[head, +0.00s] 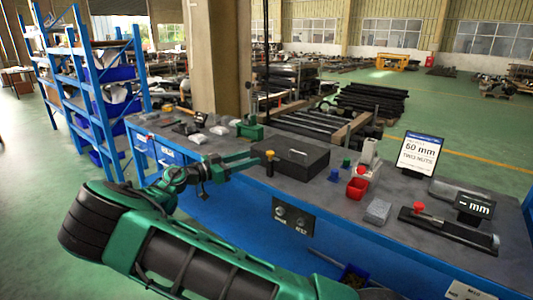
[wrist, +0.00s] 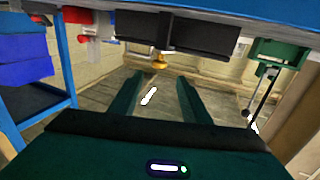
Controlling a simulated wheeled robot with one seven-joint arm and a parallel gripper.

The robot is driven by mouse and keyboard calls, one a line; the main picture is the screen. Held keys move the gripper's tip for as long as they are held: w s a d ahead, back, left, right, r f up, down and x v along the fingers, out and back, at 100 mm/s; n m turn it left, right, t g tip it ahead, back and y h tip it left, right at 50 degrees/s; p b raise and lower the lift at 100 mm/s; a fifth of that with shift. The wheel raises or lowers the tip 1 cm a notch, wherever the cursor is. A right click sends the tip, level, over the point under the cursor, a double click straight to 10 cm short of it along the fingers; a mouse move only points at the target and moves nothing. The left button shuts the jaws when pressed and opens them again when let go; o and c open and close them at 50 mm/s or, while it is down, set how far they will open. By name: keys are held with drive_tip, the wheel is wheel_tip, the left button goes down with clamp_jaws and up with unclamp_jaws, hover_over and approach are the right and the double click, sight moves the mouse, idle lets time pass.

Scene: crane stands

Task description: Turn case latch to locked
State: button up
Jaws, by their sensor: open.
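A black case (head: 304,158) sits on the workbench, and it also shows in the wrist view (wrist: 190,36), where the scene looks upside down. A small yellow latch (head: 270,155) stands at the case's left end. In the wrist view the latch (wrist: 160,62) lies just beyond my fingertips, roughly centred on the gap between them. I cannot tell which way the latch is turned. My gripper (head: 246,161) is open and empty, to the left of the latch in the head view. Its two green fingers show in the wrist view (wrist: 158,85).
A green vise (head: 250,128) stands behind the case, and it shows at the right of the wrist view (wrist: 278,55). A red bin (head: 357,187), a blue piece (head: 334,174) and a grey block (head: 377,211) lie to the right. A display sign (head: 418,153) stands farther right.

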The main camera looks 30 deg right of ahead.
sight(270, 152)
drive_tip(key=d, duration=1)
drive_tip(key=shift+w, duration=0.15)
drive_tip(key=c, duration=1)
drive_tip(key=shift+c, duration=0.2)
drive_tip(key=shift+g, duration=0.3)
drive_tip(key=shift+d+r+m+g+y, duration=0.1)
drive_tip(key=shift+m+g+y, duration=0.2)
drive_tip(key=shift+m+g, duration=1.25)
drive_tip(key=shift+r+m+g+y, duration=0.1)
drive_tip(key=shift+m+g+y, duration=0.2)
drive_tip(key=shift+m+g, duration=1.25)
drive_tip(key=shift+f+n+g, duration=0.1)
drive_tip(key=shift+n+g, duration=0.3)
drive_tip(key=shift+g, duration=0.4)
drive_tip(key=shift+a+f, duration=0.1)
drive_tip(key=shift+a, duration=0.1)
